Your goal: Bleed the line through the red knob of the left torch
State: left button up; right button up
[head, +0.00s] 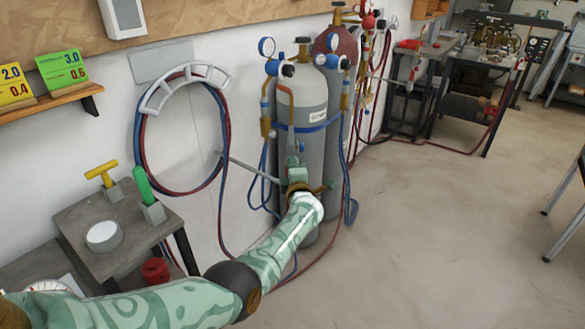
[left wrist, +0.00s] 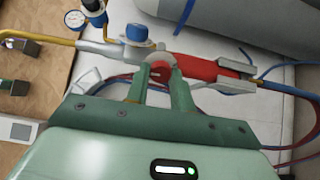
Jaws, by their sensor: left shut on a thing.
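In the left wrist view the left torch has a red handle (left wrist: 200,68), a grey body, a blue knob (left wrist: 137,35) and a brass tube (left wrist: 45,38) running left. My left gripper (left wrist: 160,75) is shut on a small red knob (left wrist: 159,71) at the torch's near side; the fingers hide much of it. The handle rests in a grey holder (left wrist: 237,76). In the head view my left gripper (head: 297,174) is in front of the grey cylinder (head: 300,105), and the arm and hand hide most of the torch. My right gripper is not in view.
A wall hook (head: 185,80) carries coiled red and blue hoses. A small bench (head: 75,220) at the left holds a yellow T-handle tool (head: 102,174), a green-handled tool (head: 142,184) and a white round item (head: 104,236). Floor (head: 430,230) to the right is clear.

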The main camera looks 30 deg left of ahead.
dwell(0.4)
pick_arm(q)
jog(key=o, duration=1)
jog(key=p+v, duration=0.9)
jog(key=v, duration=0.7)
jog(key=shift+d+p, duration=0.15)
jog(key=shift+p, duration=0.25)
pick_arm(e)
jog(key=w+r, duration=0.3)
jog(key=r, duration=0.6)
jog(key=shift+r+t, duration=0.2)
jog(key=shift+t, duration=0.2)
pick_arm(q)
jog(key=shift+s, duration=0.15)
